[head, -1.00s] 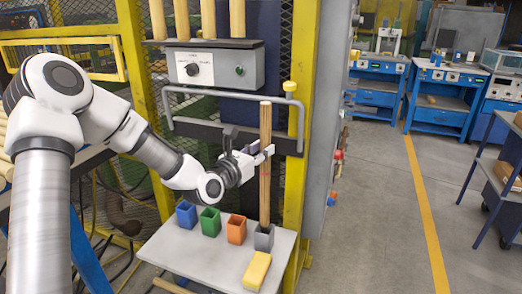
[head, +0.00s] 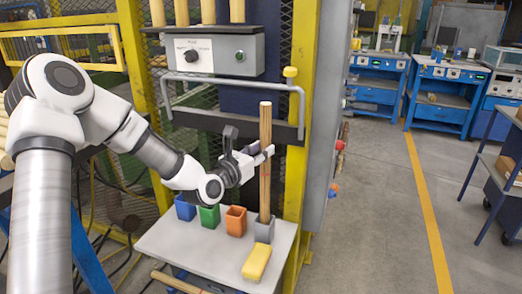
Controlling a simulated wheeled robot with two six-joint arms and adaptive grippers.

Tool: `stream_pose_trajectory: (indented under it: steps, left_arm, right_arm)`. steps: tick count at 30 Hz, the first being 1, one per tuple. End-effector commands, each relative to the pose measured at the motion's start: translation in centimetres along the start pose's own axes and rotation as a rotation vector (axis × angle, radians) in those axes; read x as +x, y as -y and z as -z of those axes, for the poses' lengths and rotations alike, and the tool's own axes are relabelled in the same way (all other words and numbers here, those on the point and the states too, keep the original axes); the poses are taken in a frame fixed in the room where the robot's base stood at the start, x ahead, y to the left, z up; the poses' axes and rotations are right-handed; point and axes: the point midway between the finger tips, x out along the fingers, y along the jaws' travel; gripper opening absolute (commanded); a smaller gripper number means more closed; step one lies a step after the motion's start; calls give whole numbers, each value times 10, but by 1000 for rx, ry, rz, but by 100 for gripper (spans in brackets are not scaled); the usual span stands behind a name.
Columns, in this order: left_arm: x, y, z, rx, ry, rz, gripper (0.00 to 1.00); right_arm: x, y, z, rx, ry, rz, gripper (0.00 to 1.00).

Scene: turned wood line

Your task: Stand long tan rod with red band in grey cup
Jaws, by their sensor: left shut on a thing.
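The long tan rod (head: 265,120) stands about upright, with its lower end hidden behind the rim of the grey cup (head: 264,229); it appears to be inside the cup. The grey cup is the rightmost in a row on the light grey table (head: 205,249). My right gripper is not in view.
Blue (head: 185,208), green (head: 209,216) and orange (head: 236,221) cups stand left of the grey one. A yellow block (head: 256,262) lies just in front of it. A grey bar handle (head: 235,80) and control box (head: 215,55) are behind.

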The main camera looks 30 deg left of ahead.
Motion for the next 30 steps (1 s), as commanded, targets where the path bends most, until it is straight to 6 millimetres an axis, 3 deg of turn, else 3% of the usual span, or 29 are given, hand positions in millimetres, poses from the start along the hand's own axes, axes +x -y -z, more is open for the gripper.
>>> stream_pose_trajectory:
  steps: [30]
  left_arm:
    - [0,0,48,-1,1,1,0]
  right_arm:
    - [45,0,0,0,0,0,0]
